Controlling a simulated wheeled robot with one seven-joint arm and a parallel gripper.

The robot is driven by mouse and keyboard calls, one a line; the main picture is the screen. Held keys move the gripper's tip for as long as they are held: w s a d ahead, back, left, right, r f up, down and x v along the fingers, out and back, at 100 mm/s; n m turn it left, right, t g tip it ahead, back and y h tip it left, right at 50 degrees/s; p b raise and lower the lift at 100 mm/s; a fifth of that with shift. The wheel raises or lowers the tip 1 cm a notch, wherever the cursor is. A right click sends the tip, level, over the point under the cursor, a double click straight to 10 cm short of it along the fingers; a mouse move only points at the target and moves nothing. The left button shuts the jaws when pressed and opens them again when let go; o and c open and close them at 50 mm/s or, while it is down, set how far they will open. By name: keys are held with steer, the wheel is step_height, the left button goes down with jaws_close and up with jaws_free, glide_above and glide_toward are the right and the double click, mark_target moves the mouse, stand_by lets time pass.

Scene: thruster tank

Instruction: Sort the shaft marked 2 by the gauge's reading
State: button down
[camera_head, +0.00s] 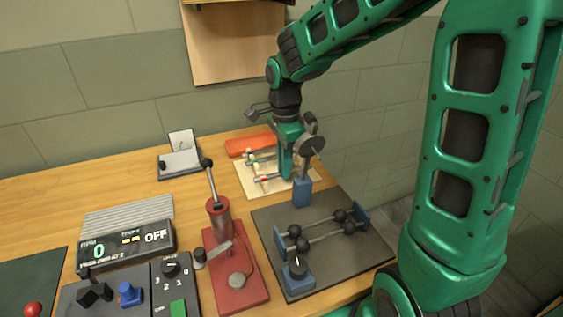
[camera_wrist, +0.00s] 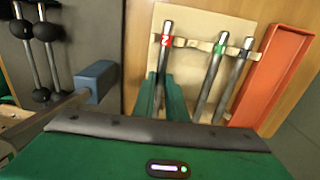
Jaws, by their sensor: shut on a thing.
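The shaft marked 2 (camera_wrist: 166,45) is a grey metal rod with a red tag. It lies on a pale board (camera_wrist: 188,12) in the wrist view, across notched wooden strips. My gripper (camera_wrist: 166,98) is shut on its near part, and the shaft still appears to rest in the strips. In the head view my gripper (camera_head: 284,178) is low over the board (camera_head: 249,188). A round dial gauge (camera_head: 312,146) is above a blue post (camera_head: 302,191); its reading cannot be made out.
Two other shafts, tagged green (camera_wrist: 212,72) and black (camera_wrist: 237,72), lie to the right, beside an orange-red tray (camera_wrist: 277,68). A dark plate (camera_head: 343,262) carries rods with black balls. A red lever stand (camera_head: 240,285) and a console display (camera_head: 125,248) reading 0 and OFF stand left.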

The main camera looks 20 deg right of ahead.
steer(key=shift+f, duration=0.1)
steer(key=c, duration=1.7)
jaws_free()
step_height(320, 180, up, 11)
steer(key=shift+w+f, duration=0.1)
steer(key=shift+f, duration=0.05)
